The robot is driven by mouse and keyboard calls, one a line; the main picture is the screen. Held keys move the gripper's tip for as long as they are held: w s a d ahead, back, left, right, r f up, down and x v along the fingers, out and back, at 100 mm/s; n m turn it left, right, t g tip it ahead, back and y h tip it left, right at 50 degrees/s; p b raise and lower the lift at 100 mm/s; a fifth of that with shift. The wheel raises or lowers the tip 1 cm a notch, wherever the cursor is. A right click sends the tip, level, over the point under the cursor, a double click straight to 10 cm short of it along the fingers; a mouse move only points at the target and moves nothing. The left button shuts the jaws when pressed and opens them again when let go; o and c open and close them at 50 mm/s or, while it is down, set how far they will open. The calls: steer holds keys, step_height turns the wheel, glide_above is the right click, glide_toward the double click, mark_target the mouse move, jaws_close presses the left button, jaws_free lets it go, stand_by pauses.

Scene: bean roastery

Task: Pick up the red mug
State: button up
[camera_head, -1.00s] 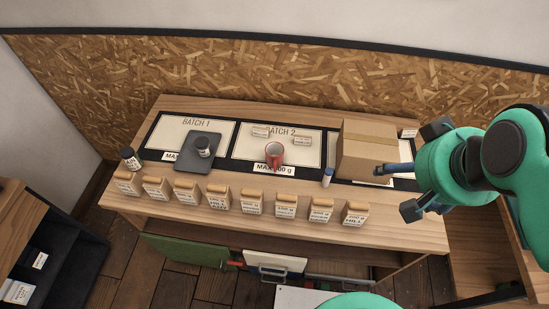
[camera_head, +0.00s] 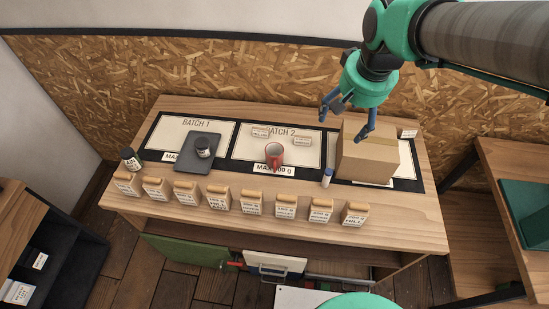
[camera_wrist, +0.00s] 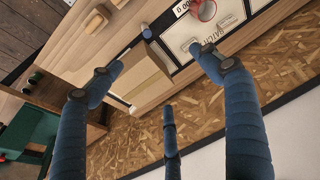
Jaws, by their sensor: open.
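The red mug (camera_head: 274,155) stands upright on the front part of the BATCH 2 mat (camera_head: 242,151), just behind its MAX label. It also shows in the wrist view (camera_wrist: 204,10) at the top edge, partly cut off. My gripper (camera_head: 341,127) is open and empty, with its blue fingers spread and pointing down. It is in the air to the right of the mug, above the back of the table near the cardboard box. In the wrist view my gripper (camera_wrist: 160,85) shows three spread fingers with nothing between them.
The cardboard box (camera_head: 366,158) stands right of the mug. A small white bottle with a blue cap (camera_head: 327,178) is between them at the front. Several labelled bags (camera_head: 251,203) line the front edge. Small labelled packets (camera_head: 302,141) lie behind the mug.

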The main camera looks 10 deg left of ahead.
steer(key=w+a+f+g, duration=0.2)
steer(key=w+a+f, duration=0.6)
steer(key=a+f, duration=0.1)
steer(key=n+g, duration=0.1)
glide_above(274, 148)
steer(key=s, duration=0.4)
step_height(274, 148, down, 13)
steer(key=shift+w+d+h, duration=0.15)
steer(key=shift+w+h, duration=0.1)
steer(key=shift+h, duration=0.05)
steer(key=shift+f, duration=0.15)
steer(key=shift+f+b, duration=0.5)
steer(key=shift+f, duration=3.65)
steer(key=shift+f, duration=0.1)
steer(key=shift+s+d+f+b, duration=0.1)
steer(key=shift+f+b, duration=0.2)
steer(key=shift+f, duration=0.95)
steer(key=shift+s+d+f+b, duration=0.1)
steer(key=shift+f+b, duration=0.2)
steer(key=shift+f, duration=0.95)
